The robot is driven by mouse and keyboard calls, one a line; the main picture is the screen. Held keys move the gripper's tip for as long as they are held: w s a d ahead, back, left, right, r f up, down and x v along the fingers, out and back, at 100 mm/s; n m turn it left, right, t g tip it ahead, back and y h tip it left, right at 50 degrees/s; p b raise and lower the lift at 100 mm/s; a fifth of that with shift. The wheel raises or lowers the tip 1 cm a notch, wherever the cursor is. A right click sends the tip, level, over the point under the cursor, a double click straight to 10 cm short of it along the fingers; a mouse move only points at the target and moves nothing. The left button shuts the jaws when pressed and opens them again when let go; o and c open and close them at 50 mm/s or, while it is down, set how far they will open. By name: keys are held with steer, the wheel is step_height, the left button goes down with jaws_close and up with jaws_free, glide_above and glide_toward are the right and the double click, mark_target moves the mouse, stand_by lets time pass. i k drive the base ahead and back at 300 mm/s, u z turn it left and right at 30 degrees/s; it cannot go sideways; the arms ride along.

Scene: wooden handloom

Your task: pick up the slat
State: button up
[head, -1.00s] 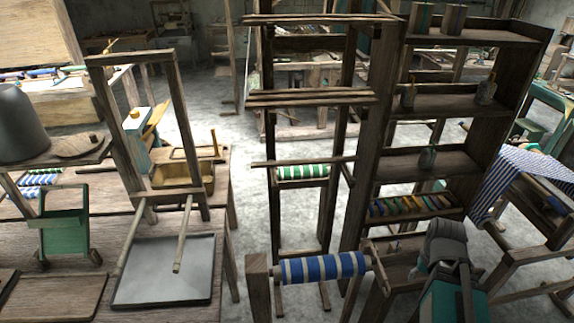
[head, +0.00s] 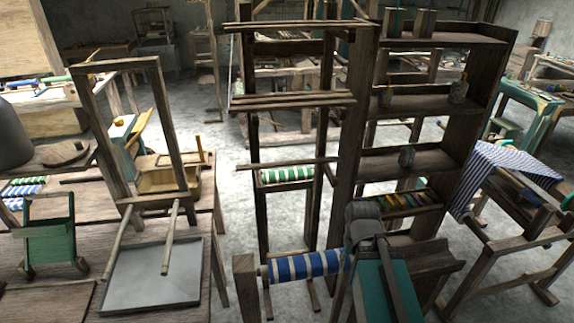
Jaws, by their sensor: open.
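Several long thin wooden slats lie across the tall dark wooden rack (head: 341,150) in the middle of the head view. A single slat (head: 285,163) crosses the rack at mid-height, above a green and white striped roll. Slats lie close together (head: 292,100) one level higher, and more lie across the top (head: 295,25). I cannot tell which one is the task's slat. Part of my arm (head: 364,222), dark grey, stands at the lower middle, right of the rack's lower part and below the slats. My gripper's fingers cannot be made out. No slat is seen in my grasp.
A shelf unit (head: 415,105) with small bottles stands right of the rack. A blue and white striped roll (head: 303,265) is in front, partly near my arm. A workbench (head: 60,225) with a grey tray (head: 152,275) fills the left. Bare floor shows between bench and rack.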

mark_target(319, 160)
steer(key=u, duration=0.1)
steer(key=i, duration=1)
steer(key=z, duration=0.05)
